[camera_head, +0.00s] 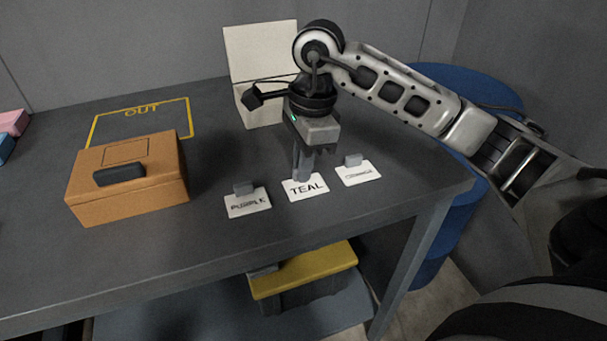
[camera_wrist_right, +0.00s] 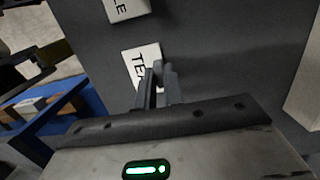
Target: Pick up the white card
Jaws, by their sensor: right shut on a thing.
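Three white cards with grey tabs are on the grey table: PURPLE (camera_head: 247,204), TEAL (camera_head: 306,189) and one on the right (camera_head: 358,174) that seems to read ORANGE. My right gripper (camera_head: 303,176) points down at the TEAL card and is shut on its grey tab, most of which the fingers hide. The TEAL card looks flat at table level; I cannot tell whether it still touches the table. The wrist view shows my right gripper's fingers (camera_wrist_right: 158,88) at the TEAL card's (camera_wrist_right: 139,62) edge. My left gripper is not in view.
An orange box (camera_head: 150,195) with a dark handle stands at the left. Behind it is a yellow outline (camera_head: 189,115) marked OUT. An open cream box (camera_head: 258,58) stands behind my right gripper.

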